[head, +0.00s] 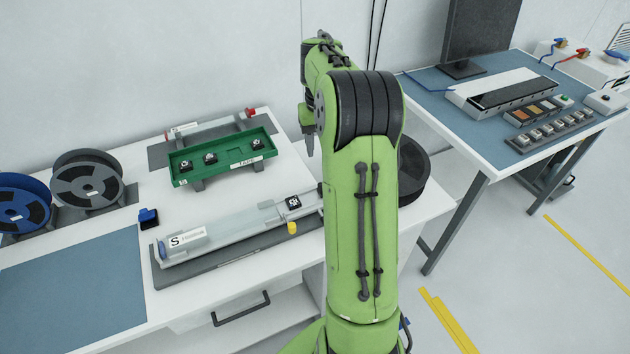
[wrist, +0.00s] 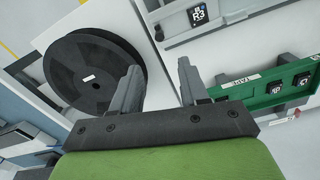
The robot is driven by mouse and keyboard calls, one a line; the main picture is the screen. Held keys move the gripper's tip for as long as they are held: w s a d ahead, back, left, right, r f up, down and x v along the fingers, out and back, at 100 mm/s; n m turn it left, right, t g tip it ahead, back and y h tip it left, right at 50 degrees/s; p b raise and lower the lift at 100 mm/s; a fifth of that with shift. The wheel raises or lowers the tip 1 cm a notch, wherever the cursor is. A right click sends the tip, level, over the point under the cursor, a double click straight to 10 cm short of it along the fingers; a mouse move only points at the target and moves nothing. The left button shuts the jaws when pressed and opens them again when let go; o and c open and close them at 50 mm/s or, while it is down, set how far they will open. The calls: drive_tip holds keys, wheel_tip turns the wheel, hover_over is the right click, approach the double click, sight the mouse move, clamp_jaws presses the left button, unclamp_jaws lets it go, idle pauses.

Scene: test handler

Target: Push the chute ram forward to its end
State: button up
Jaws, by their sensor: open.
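The long grey chute (head: 225,232) lies along the front of the white bench, with an "S" label at its left end. A small blue piece (head: 161,251) shows at that end; I cannot tell whether it is the ram. A black chip (head: 293,202) sits near the right end, above a yellow knob (head: 292,228). The chip, marked R3, also shows at the top of the wrist view (wrist: 198,14). My gripper (head: 310,153) points down behind the chute's right end, clear of it. In the wrist view its fingers (wrist: 157,85) are apart with nothing between them.
A green tray (head: 223,160) with several chips stands behind the chute, and a red-ended slide (head: 250,112) behind that. A dark reel (wrist: 93,77) lies at the bench's right end. A small blue box (head: 148,217) and reels (head: 88,182) stand left. My arm hides the bench's right part.

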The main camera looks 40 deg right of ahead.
sight(321, 189)
wheel_tip(321, 189, down, 13)
drive_tip(key=shift+d+r+b, duration=0.1)
drive_tip(key=shift+b, duration=1.05)
clamp_jaws()
